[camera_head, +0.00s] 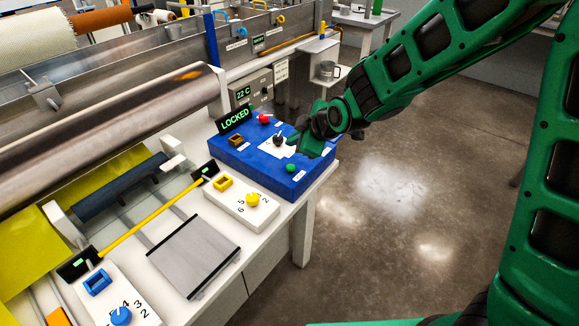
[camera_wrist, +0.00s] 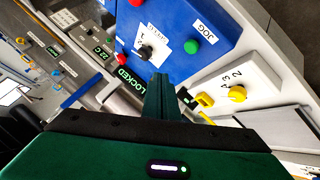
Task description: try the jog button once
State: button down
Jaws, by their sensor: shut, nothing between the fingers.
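The jog button is a green round button (camera_head: 290,168) on the front right of a blue control box (camera_head: 236,158). In the wrist view the green button (camera_wrist: 191,46) sits beside a label reading JOG (camera_wrist: 205,27). My gripper (camera_head: 312,146) is shut and empty, above the right part of the box. In the wrist view its closed green fingers (camera_wrist: 160,92) lie below the button in the picture, apart from it. A black selector knob (camera_head: 278,139) on a white plate and a red button (camera_head: 264,118) share the box. A display (camera_head: 235,120) at its back reads LOCKED.
A white panel with a yellow knob (camera_head: 252,199) stands in front of the box, near a yellow bar (camera_head: 150,220). A metal roller (camera_head: 110,110) runs along the left. Open floor lies to the right.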

aim_at(293, 169)
notch_tip(293, 169, down, 6)
jog(key=shift+r, duration=0.1)
jog(key=shift+f, duration=0.2)
jog(key=shift+f, duration=0.1)
dwell(2.1)
jog(key=shift+s+f, duration=0.1)
jog(key=shift+f, duration=0.15)
jog(key=shift+f, duration=0.5)
dwell(0.8)
jog(key=shift+r, duration=0.1)
dwell(0.3)
jog(key=shift+r, duration=0.85)
jog(key=shift+r, duration=2.5)
